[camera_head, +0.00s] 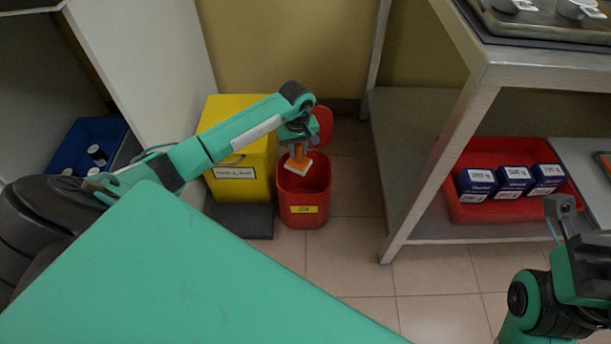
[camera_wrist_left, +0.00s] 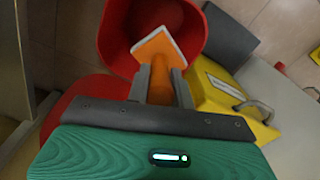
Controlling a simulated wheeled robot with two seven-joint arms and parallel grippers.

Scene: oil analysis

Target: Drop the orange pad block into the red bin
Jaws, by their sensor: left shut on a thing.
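The orange pad block (camera_head: 298,159), with a pale pad face at its end, is held over the mouth of the red bin (camera_head: 304,196). My left gripper (camera_head: 297,143) is shut on its orange body, above the bin. In the left wrist view the block (camera_wrist_left: 160,47) sticks out from between the grey fingers (camera_wrist_left: 161,85), with the open bin (camera_wrist_left: 117,42) beyond it. The bin's red lid stands open behind the gripper. My right gripper (camera_head: 560,207) is at the right edge of the head view; its fingertips are not clear.
A yellow box (camera_head: 240,176) stands immediately left of the bin. A metal-legged table (camera_head: 478,100) stands to the right, with a red tray (camera_head: 507,212) of blue boxes on its lower shelf. Open tiled floor (camera_head: 340,254) lies before the bin.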

